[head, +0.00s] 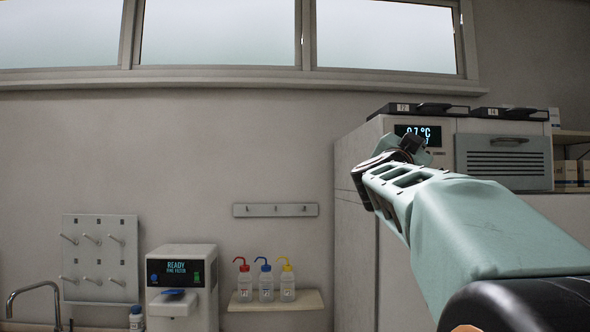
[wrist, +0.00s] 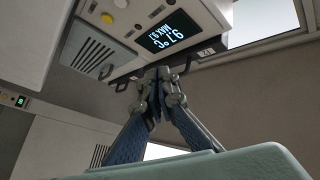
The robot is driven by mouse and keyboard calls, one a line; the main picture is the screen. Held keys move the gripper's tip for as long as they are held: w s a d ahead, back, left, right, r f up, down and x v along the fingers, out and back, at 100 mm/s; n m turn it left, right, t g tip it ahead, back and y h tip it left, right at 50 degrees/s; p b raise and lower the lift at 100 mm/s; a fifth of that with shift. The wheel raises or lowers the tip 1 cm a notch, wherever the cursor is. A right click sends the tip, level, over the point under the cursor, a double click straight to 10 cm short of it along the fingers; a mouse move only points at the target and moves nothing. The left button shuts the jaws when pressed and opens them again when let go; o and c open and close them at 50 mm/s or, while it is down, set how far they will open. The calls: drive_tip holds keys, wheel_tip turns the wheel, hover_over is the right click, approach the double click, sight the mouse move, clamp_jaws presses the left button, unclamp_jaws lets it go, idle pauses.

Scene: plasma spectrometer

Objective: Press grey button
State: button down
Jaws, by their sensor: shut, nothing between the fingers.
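A white instrument cabinet (head: 355,165) with a lit temperature display (head: 430,131) stands at the right in the head view. In the wrist view the display (wrist: 169,30) shows at upper middle, tilted. In the head view my gripper (head: 412,143) overlaps the display's lower edge, and the buttons are hidden.
A vent grille (wrist: 94,56) lies beside the buttons. A dark tray-like item (head: 418,109) lies on the cabinet top. A white dispenser (head: 182,256) and a shelf (head: 275,303) with several wash bottles are at lower left.

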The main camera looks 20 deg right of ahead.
wheel_tip(320, 180, down, 6)
drive_tip(key=d+m+g, duration=0.1)
drive_tip(key=g, duration=0.1)
drive_tip(key=shift+w+d+g+y+p, duration=0.15)
drive_tip(key=shift+d+g+y+p, duration=0.1)
drive_tip(key=shift+g+y+p, duration=0.05)
drive_tip(key=shift+w, duration=0.15)
